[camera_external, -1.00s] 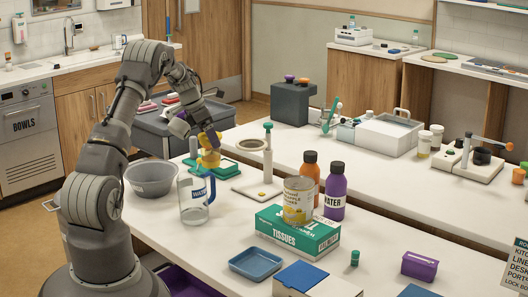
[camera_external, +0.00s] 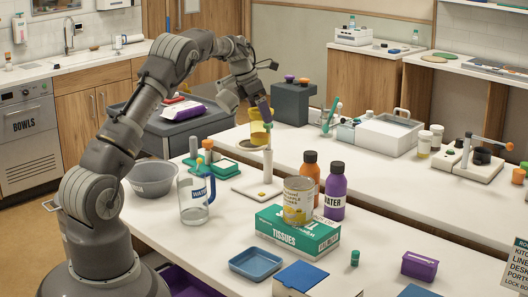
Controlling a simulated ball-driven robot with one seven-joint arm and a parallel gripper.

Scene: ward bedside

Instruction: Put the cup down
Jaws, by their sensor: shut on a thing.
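A yellow cup (camera_external: 258,134) is upright at the end of my arm, right of the jug and above the back part of the near table. My gripper (camera_external: 266,112) is shut on it from above, near its rim. Below the cup stands a white base (camera_external: 258,189) with a pale upright post. The cup overlaps the upper part of this stand in the picture, and I cannot tell whether they touch.
The near table (camera_external: 400,228) holds a water jug (camera_external: 194,204), a grey bowl (camera_external: 152,178), a green tray (camera_external: 224,169), a tissue box (camera_external: 297,233) with a can (camera_external: 298,201) on it, and two bottles, orange (camera_external: 309,172) and purple (camera_external: 335,192). Its right part has free room.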

